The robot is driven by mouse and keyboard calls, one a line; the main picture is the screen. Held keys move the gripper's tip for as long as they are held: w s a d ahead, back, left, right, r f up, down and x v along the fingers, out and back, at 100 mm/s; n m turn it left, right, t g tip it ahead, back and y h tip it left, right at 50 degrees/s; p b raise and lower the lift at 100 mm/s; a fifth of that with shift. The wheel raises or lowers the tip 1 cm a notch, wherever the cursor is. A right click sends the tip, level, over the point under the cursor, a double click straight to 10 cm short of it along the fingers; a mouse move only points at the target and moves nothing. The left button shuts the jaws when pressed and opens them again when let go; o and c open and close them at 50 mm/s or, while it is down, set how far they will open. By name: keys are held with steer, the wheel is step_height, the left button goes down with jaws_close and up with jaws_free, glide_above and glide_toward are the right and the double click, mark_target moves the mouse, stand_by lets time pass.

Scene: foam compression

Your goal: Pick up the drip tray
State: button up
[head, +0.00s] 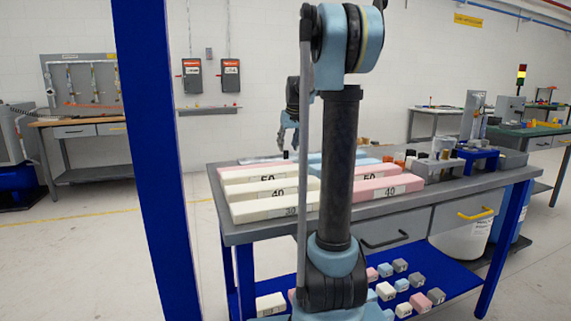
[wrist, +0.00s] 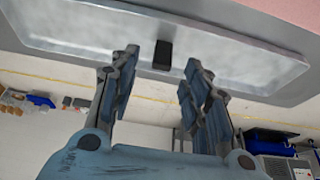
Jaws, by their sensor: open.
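The drip tray (wrist: 85,35) is a shallow pale grey metal tray with a raised rim, across the top of the wrist view. A small black block (wrist: 162,55) sits at the middle of its edge; I cannot tell whether it is part of the tray. My gripper (wrist: 159,75) is open and empty, with its two fingers on either side of the black block in the picture. I cannot tell whether they touch it. In the head view my gripper (head: 288,143) points down over the far side of the workbench, and the tray is not clear there.
The grey workbench (head: 236,232) carries long cream, pink and blue foam blocks (head: 275,190) with number labels, nearer than my gripper. A grey test fixture (head: 435,168) and small bottles stand to the right. Small foam cubes (head: 402,285) lie on the blue lower shelf.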

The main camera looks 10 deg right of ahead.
mark_target(286, 152)
steer(key=shift+x, duration=2.55)
steer(key=shift+a, duration=0.15)
jaws_close()
